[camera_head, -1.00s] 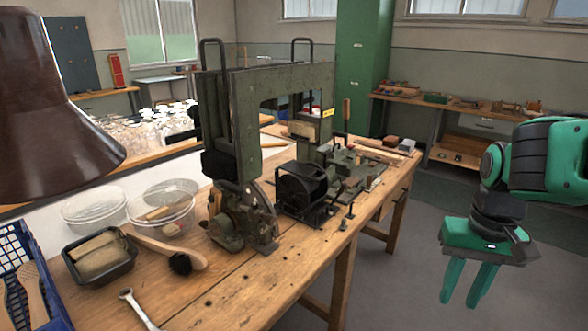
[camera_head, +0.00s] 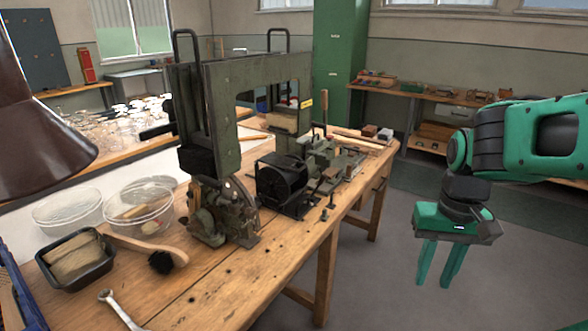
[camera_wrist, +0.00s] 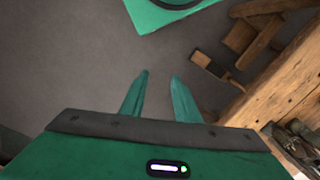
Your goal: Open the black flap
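The green tufting machine (camera_head: 228,125) stands on the wooden bench in the head view. A black panel (camera_head: 196,158) sits low on its left upright; I cannot tell for sure that it is the black flap, or whether it is open or shut. My gripper (camera_head: 433,284) hangs over the floor to the right of the bench, well apart from the machine. Its two green fingers point down with a gap between them, and nothing is held. In the wrist view my gripper (camera_wrist: 159,76) is also empty, above the grey floor.
The wooden bench (camera_head: 215,295) carries a black motor (camera_head: 282,183), a brush (camera_head: 150,247), clear bowls (camera_head: 140,205), a black tray (camera_head: 76,262) and a wrench (camera_head: 120,310). The bench edge and legs lie between my gripper and the machine.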

